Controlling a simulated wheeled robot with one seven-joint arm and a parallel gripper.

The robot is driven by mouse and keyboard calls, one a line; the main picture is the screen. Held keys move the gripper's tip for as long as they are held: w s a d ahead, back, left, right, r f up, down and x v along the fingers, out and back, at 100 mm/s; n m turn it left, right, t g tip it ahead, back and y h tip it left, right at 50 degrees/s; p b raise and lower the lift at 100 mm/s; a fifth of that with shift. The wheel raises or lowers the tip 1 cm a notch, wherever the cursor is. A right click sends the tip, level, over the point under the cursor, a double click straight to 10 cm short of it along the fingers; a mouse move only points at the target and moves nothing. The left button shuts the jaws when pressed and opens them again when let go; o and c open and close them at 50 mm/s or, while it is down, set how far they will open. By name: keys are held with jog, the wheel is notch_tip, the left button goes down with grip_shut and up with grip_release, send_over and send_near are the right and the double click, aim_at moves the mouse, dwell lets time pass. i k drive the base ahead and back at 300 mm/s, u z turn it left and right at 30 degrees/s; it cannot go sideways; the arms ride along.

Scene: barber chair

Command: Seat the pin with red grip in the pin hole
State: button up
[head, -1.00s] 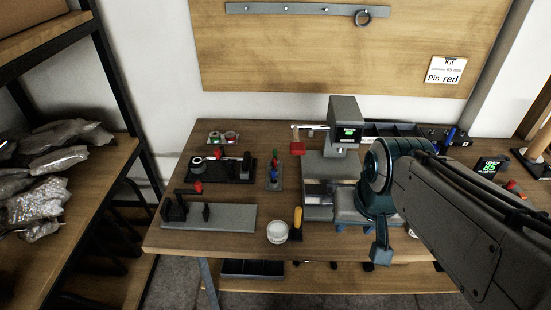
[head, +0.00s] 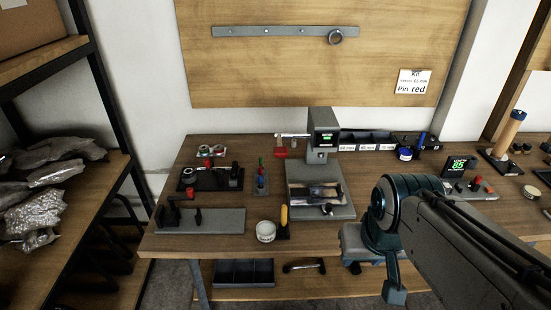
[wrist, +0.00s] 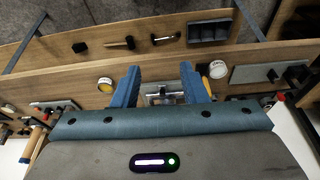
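A small rack (head: 261,188) on the left half of the bench holds upright pins with coloured grips. The pin with red grip (head: 261,161) appears to stand at its back, with blue in front. I cannot make out the pin hole for certain. My gripper (wrist: 157,85) is open in the wrist view, with nothing between its blue fingers. In the head view it is at the bench's front edge, right of the press and well apart from the rack.
A grey press (head: 322,135) with a base plate stands mid-bench. A grey fixture (head: 225,221), a white round tub (head: 266,231) and a yellow-handled tool (head: 284,217) are at the front left. A green display (head: 457,167) is at the right.

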aim_at(189, 179)
jog(key=z, duration=0.15)
jog(key=i, duration=0.95)
jog(key=u, duration=0.15)
